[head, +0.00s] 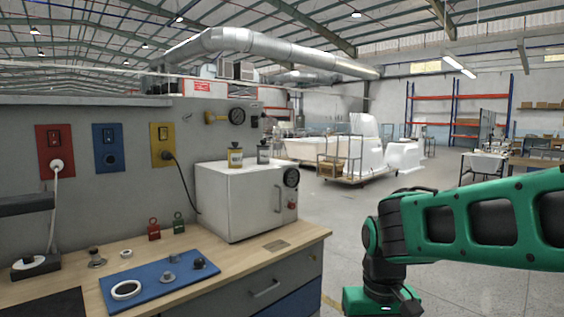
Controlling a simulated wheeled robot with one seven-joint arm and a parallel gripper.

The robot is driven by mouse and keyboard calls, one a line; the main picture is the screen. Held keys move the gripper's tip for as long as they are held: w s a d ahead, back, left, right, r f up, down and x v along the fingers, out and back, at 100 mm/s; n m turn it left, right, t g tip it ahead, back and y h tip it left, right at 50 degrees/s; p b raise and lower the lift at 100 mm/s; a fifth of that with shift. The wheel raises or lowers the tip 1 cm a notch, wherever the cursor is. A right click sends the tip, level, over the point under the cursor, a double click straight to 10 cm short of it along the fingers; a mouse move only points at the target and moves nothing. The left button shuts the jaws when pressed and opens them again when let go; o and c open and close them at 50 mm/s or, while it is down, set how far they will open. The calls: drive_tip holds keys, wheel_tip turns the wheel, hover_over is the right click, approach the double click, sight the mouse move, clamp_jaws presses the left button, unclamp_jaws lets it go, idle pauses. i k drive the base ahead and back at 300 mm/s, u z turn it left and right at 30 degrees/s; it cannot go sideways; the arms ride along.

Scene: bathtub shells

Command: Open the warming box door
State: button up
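The warming box (235,200) is a white cabinet standing on the wooden bench. Its door (262,208) faces right and looks shut. A vertical bar handle (278,198) is on the door side, near its right part. A round dial (291,177) and a small red knob (291,205) sit at the right edge of that face. My green and black arm is at the right, well apart from the box. Its lower end runs out of the bottom of the picture, and my gripper's fingers are not in view.
Two small bottles, one with a yellow label (235,157), stand on top of the box. Red (153,229) and green (178,223) padlocks and a blue mat (150,286) with parts lie left of it. The floor right of the bench is open.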

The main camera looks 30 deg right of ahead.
sight(255, 197)
drive_tip(key=z, duration=2.4)
drive_tip(key=i, duration=2.85)
drive_tip(key=u, duration=2.6)
